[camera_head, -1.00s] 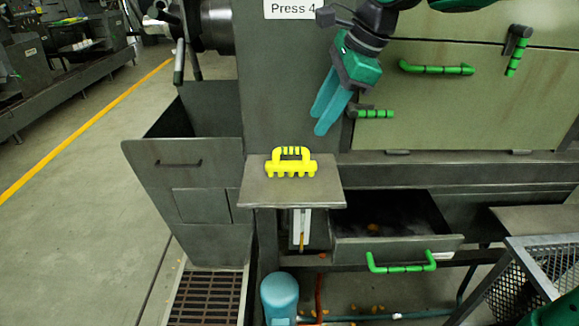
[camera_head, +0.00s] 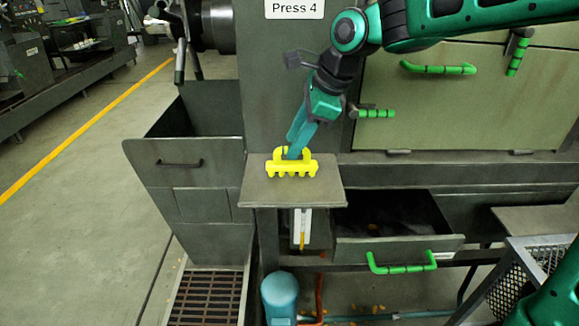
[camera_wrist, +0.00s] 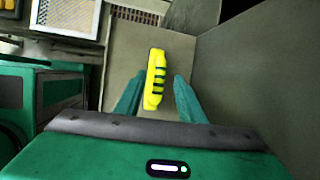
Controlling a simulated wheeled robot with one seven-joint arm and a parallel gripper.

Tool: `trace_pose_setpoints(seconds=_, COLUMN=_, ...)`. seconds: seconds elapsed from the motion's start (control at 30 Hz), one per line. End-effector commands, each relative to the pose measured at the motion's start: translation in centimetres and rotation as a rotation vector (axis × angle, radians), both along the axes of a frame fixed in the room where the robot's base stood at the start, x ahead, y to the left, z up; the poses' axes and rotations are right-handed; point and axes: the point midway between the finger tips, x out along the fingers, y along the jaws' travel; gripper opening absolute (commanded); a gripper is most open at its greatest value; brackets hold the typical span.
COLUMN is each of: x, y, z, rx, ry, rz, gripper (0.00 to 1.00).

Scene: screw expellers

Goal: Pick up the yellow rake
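The yellow rake (camera_head: 291,168) stands on a small grey shelf (camera_head: 262,190) on the front of the press, its handle up and its teeth toward the front. My gripper (camera_head: 295,150) is at the rake's handle, reaching down from the upper right. In the wrist view the rake's handle (camera_wrist: 156,80) lies between the two teal fingers of my gripper (camera_wrist: 155,88), which are apart with a gap on each side. Part of the handle is hidden behind the fingers in the head view.
An open drawer (camera_head: 400,249) with a green handle is at the lower right of the shelf. A grey bin (camera_head: 185,165) stands at the left. The press wall rises right behind the shelf. A wire-mesh cart (camera_head: 510,290) is at the lower right.

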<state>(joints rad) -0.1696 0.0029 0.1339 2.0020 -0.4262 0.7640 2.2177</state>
Motion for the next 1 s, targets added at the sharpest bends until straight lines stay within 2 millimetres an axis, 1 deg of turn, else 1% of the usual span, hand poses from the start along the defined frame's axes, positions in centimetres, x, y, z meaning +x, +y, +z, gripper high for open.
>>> trace_pose_setpoints(seconds=0.03, x=0.1, y=0.3, z=-0.6, rx=0.0, ry=0.002, rz=0.001, gripper=0.36)
trace_pose_setpoints(seconds=0.17, x=0.3, y=0.7, z=-1.5, rx=0.0, ry=0.0, rz=0.0, gripper=0.36)
trace_pose_setpoints(seconds=0.43, x=0.4, y=0.8, z=-1.7, rx=0.0, ry=-0.001, rz=0.0, gripper=0.36)
trace_pose_setpoints(seconds=0.47, x=0.4, y=0.8, z=-1.7, rx=0.0, ry=-0.001, rz=0.0, gripper=0.29)
trace_pose_setpoints(seconds=0.5, x=0.4, y=0.7, z=-1.7, rx=0.0, ry=-0.001, rz=0.0, gripper=0.19)
trace_pose_setpoints(seconds=0.57, x=0.4, y=0.7, z=-1.7, rx=0.0, ry=-0.001, rz=0.0, gripper=0.05)
trace_pose_setpoints(seconds=0.6, x=0.4, y=0.7, z=-1.7, rx=0.0, ry=-0.001, rz=0.0, gripper=0.0)
trace_pose_setpoints(seconds=0.9, x=0.4, y=0.7, z=-1.6, rx=0.001, ry=-0.002, rz=-0.001, gripper=0.0)
trace_pose_setpoints(seconds=1.0, x=0.4, y=0.8, z=-1.1, rx=0.001, ry=-0.003, rz=0.0, gripper=0.0)
